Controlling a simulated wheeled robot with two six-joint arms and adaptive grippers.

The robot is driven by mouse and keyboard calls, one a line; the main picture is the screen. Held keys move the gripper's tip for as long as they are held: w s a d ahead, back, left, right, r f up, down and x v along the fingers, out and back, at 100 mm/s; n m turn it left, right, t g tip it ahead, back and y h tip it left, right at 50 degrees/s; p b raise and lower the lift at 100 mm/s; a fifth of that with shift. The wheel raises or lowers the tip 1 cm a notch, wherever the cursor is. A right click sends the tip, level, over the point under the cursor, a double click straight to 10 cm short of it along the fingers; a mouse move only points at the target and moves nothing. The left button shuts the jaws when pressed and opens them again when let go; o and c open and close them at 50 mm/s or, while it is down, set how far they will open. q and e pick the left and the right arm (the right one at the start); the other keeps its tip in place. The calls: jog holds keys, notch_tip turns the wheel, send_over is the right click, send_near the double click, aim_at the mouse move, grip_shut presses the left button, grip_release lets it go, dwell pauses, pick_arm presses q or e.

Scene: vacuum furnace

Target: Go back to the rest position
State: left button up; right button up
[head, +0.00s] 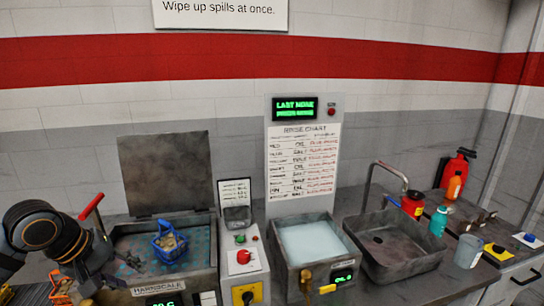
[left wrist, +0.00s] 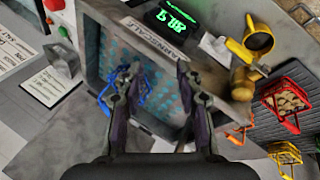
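My left gripper (head: 88,262) is at the left edge of the head view, beside an open tank (head: 202,253). In the left wrist view my left gripper (left wrist: 158,68) has its two fingers apart with nothing held between them. A blue basket (head: 160,251) with brownish pieces stands in the tank. In the left wrist view the blue basket (left wrist: 105,100) is partly hidden behind the left finger. My right gripper is not in view.
The tank's lid (head: 167,172) stands open, with a red-gripped lever (head: 91,206) at its left. A control box (head: 242,268), rinse tank (head: 312,243) and sink (head: 395,250) stand to the right. Red (left wrist: 285,105) and yellow (left wrist: 284,155) baskets lie beyond the tank's edge in the wrist view.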

pick_arm(q)
jog(key=s+d+f+m, duration=0.2)
jog(key=d+f+m, duration=0.1)
jog(key=f, duration=0.4)
jog(key=s+d+f+m, duration=0.2)
jog(key=s+d+f, duration=0.1)
jog(key=f, duration=0.5)
jog(key=s+d+f+m+y, duration=0.2)
jog(key=s+f+m+y, duration=0.15)
jog(key=s+f, duration=0.7)
jog(key=s+a+f+g, duration=0.1)
jog(key=s+a+f, duration=0.15)
jog(key=f, duration=1.15)
jog(key=s+a+f+g, duration=0.1)
jog(key=s+f, duration=0.2)
jog(key=f, duration=1.1)
jog(key=s+f+g, duration=0.1)
jog(key=s+f, duration=1.2)
jog(key=s, duration=0.4)
jog(key=shift+s+a+f, duration=0.2)
jog(key=shift+s+a, duration=0.05)
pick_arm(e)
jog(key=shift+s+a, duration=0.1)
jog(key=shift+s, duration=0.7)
